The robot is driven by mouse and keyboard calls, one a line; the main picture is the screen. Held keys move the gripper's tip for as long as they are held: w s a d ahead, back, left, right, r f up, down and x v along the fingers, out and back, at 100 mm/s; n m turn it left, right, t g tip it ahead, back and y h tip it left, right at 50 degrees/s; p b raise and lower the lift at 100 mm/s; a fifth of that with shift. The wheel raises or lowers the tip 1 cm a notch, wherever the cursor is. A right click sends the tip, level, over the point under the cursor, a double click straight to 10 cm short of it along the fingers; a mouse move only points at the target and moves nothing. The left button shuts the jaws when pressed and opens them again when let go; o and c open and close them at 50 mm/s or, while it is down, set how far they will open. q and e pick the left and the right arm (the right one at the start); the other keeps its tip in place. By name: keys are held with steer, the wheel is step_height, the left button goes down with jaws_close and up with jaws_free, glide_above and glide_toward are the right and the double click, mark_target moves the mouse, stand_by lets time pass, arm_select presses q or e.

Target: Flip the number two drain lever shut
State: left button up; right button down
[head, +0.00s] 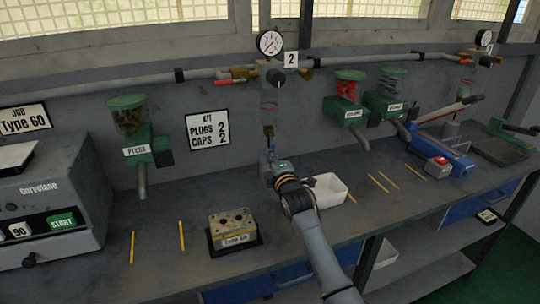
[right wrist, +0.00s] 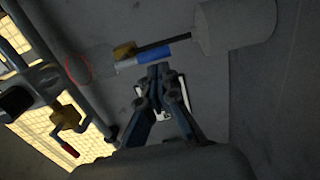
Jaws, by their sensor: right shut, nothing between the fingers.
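The number two station has a white "2" sign (head: 291,59) beside a round gauge (head: 270,42). Below it hangs a drain pipe with a brass valve (head: 268,130) and a small blue lever (head: 273,145). In the right wrist view the blue lever (right wrist: 145,57) runs roughly along the dark pipe (right wrist: 165,45), from the brass valve (right wrist: 124,50). My right gripper (head: 270,158) is just below the lever. Its fingertips (right wrist: 160,72) are shut and empty, close to the blue sleeve; I cannot tell whether they touch. My left gripper is not in view.
A white bin (head: 327,190) stands right of my right gripper. A block marked Type 60 (head: 233,228) sits left on the bench. Green hoppers (head: 128,135) line the wall. A red-handled valve (head: 230,82) is on the upper pipe.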

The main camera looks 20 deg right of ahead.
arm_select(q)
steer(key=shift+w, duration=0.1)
arm_select(e)
steer(key=shift+d+f+n, duration=0.15)
steer(key=shift+d+n, duration=0.2)
steer(key=shift+n, duration=0.65)
arm_select(q)
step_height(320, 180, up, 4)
steer(key=p, duration=0.4)
arm_select(e)
steer(key=d+r+n, duration=0.1)
steer(key=d+n, duration=0.2)
steer(key=n, duration=0.5)
steer(key=d+r+n+y, duration=0.1)
steer(key=d+n, duration=0.2)
steer(key=n, duration=0.5)
steer(key=shift+w+r+n+t, duration=0.15)
steer(key=shift+r+n+t, duration=0.15)
steer(key=shift+r+n, duration=0.1)
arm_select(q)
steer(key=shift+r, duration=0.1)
